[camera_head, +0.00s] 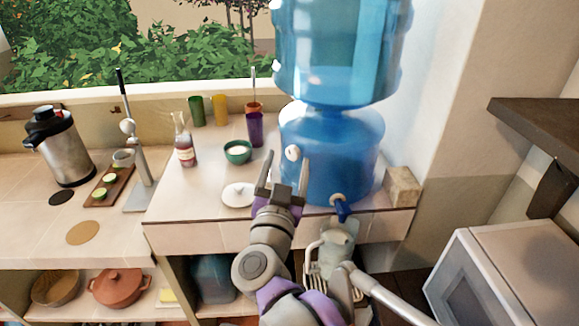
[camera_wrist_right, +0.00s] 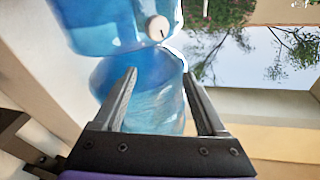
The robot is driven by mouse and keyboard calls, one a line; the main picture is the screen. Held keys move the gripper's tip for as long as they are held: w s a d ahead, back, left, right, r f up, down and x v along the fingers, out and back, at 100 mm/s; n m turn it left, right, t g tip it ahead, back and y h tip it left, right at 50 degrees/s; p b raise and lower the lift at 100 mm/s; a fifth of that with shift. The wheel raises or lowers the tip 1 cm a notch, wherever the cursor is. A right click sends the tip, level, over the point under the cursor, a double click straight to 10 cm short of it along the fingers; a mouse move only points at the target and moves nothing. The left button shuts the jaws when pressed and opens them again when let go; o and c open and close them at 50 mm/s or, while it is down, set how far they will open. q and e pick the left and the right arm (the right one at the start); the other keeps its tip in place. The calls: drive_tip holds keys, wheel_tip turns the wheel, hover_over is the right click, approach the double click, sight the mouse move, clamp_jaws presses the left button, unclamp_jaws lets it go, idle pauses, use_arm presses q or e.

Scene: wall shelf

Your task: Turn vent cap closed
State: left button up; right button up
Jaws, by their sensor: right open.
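The vent cap (camera_head: 293,152) is a small white round knob on the front of the blue water dispenser (camera_head: 335,165). It also shows in the right wrist view (camera_wrist_right: 157,27), above and beyond the fingertips, with a small dark mark on its face. My right gripper (camera_head: 284,168) is open and empty, with its fingers pointing toward the dispenser. In the head view the right fingertip overlaps the area just below the cap; the right wrist view (camera_wrist_right: 166,85) shows the cap outside the jaws, apart from them. My left gripper is not in view.
A blue tap (camera_head: 341,208) sticks out low on the dispenser, above a glass jug (camera_head: 337,240). A white lid (camera_head: 238,194), green bowl (camera_head: 238,151), purple cup (camera_head: 255,128) and bottle (camera_head: 183,140) stand left of the dispenser. A stone block (camera_head: 402,187) stands at its right.

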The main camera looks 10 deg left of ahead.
sight(291, 156)
drive_tip(key=s+a+f+m+g+h, duration=0.2)
drive_tip(key=s+a+f+m+h, duration=0.1)
drive_tip(key=f+h, duration=0.15)
drive_tip(key=shift+h, duration=0.25)
drive_tip(key=w, duration=0.3)
drive_tip(key=w+d, duration=0.1)
drive_tip(key=w, duration=0.3)
drive_tip(key=w+r, duration=0.1)
drive_tip(key=w, duration=0.2)
drive_tip(key=shift+w+d+p, duration=0.25)
drive_tip(key=shift+d+p, duration=0.1)
drive_tip(key=shift+f, duration=0.1)
clamp_jaws()
